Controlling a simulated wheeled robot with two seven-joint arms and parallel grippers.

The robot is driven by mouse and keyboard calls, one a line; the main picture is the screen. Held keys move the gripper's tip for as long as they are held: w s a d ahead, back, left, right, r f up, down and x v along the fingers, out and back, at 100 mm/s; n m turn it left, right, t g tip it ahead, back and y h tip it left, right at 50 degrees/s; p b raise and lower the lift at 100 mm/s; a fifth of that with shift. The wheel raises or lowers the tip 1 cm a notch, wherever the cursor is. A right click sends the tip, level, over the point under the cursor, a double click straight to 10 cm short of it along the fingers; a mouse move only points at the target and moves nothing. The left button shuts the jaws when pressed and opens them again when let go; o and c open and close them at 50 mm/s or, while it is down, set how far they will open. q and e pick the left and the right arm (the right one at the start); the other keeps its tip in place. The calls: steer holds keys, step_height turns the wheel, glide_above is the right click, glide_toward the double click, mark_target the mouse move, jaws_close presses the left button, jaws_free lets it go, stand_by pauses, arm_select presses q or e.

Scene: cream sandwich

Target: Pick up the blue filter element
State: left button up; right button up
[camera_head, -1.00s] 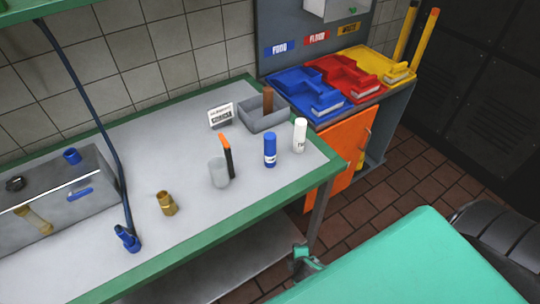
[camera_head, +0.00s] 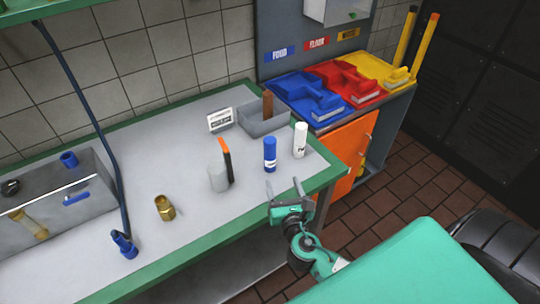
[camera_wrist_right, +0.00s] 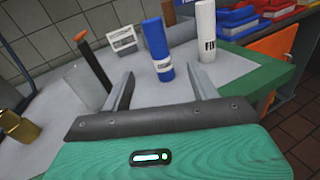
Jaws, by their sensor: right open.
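The blue filter element (camera_head: 270,152) is an upright blue cylinder with a white label low on its side, standing on the grey bench top (camera_head: 200,125) near its right end. In the right wrist view the blue filter element (camera_wrist_right: 157,48) stands ahead of my fingers, between them in the picture. My right gripper (camera_head: 284,186) is open and empty at the bench's green front edge, just short of the cylinder. Its two fingers (camera_wrist_right: 158,82) show apart in the right wrist view. My left gripper is not in view.
A white lettered cylinder (camera_head: 300,140) stands close right of the blue one. A translucent cup (camera_head: 217,177) with an orange-tipped black stick (camera_head: 227,160) is to the left. A grey bin (camera_head: 265,124) and a small sign (camera_head: 221,119) are behind.

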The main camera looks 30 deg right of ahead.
mark_target(271, 151)
steer(key=shift+n+t, duration=0.3)
steer(key=shift+n, duration=0.2)
steer(key=x, duration=0.2)
steer(key=p+x, duration=0.1)
steer(key=x, duration=0.2)
steer(key=p+x, duration=0.1)
steer(key=x, duration=0.2)
steer(key=shift+w+a+r, duration=0.15)
steer(key=shift+w+r, duration=0.15)
steer(key=p+x, duration=0.2)
steer(key=x, duration=0.2)
steer(key=shift+w+r, duration=0.15)
steer(key=shift+w, duration=0.6)
steer(key=c, duration=1.1)
steer(key=shift+o, duration=0.2)
step_height(271, 151, up, 20)
steer(key=p, duration=0.1)
